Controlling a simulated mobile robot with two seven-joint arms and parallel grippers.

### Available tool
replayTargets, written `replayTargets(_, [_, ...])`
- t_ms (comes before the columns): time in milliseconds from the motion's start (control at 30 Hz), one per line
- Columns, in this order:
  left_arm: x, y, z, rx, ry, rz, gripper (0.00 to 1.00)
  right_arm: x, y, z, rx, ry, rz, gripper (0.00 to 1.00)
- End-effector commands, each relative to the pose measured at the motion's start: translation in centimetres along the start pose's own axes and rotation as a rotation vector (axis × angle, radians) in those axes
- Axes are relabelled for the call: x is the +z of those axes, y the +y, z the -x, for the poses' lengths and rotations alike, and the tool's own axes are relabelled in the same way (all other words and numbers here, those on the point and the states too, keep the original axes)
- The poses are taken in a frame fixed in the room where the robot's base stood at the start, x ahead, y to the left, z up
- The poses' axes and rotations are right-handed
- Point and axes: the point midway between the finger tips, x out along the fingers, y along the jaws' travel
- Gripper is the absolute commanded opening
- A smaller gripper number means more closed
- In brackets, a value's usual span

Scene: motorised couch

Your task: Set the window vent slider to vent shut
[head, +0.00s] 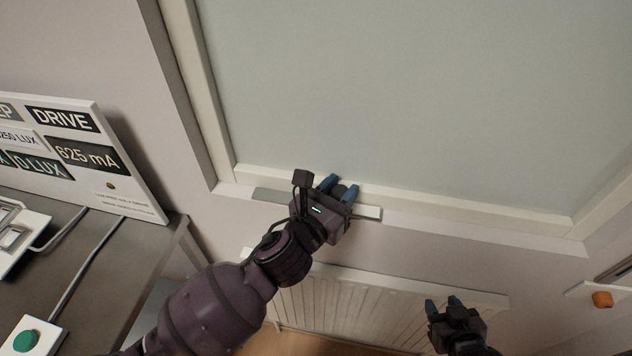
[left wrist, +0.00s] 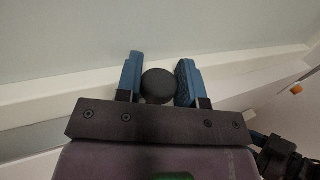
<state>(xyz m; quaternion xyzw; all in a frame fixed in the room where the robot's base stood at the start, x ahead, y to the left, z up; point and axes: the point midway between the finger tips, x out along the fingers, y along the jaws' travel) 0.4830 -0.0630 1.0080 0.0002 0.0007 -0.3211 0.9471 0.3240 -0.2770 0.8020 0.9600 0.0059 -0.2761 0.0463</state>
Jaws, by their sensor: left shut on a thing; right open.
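The window vent slider has a dark round knob (left wrist: 158,86) on a rail (head: 272,196) along the bottom of the window frame. The rail's left part is grey, and a lighter end (head: 371,212) shows to the right of my gripper. My left gripper (head: 338,187) is at the rail, right of its middle, with its blue fingers on either side of the knob and shut on it. In the left wrist view the knob sits between the fingertips (left wrist: 159,80). My right gripper (head: 444,304) is open and empty, low at the right, in front of the radiator.
A white radiator (head: 350,303) is below the sill. At the left a grey table (head: 100,262) carries a display panel (head: 82,150), cables and a green button (head: 28,340). An orange knob (head: 602,299) is at the far right. The window pane (head: 420,90) is unobstructed.

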Motion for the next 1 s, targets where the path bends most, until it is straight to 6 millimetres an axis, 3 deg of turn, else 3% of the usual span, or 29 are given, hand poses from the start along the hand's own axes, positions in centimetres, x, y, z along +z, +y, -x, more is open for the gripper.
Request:
replayTargets(333, [0.1,-0.6,-0.1,-0.005,-0.003,0.002,0.0,-0.6,0.0,-0.3,-0.002,0.01,0.002,0.43])
replayTargets(367, [0.1,-0.6,-0.1,-0.006,-0.003,0.002,0.38,-0.5,0.0,-0.3,-0.002,0.01,0.002,0.43])
replayTargets(500, [0.1,-0.5,-0.1,-0.005,-0.003,0.002,0.57,-0.4,-0.1,-0.3,-0.002,0.008,0.001,0.43])
replayTargets(800, [0.0,-0.4,0.1,-0.002,-0.001,0.0,0.57,0.4,0.0,0.2,0.001,-0.008,-0.001,0.43])
replayTargets(1000, [-0.1,-0.4,2.2,-0.002,0.0,-0.001,0.57,0.4,0.0,0.2,0.001,-0.009,-0.001,0.43])
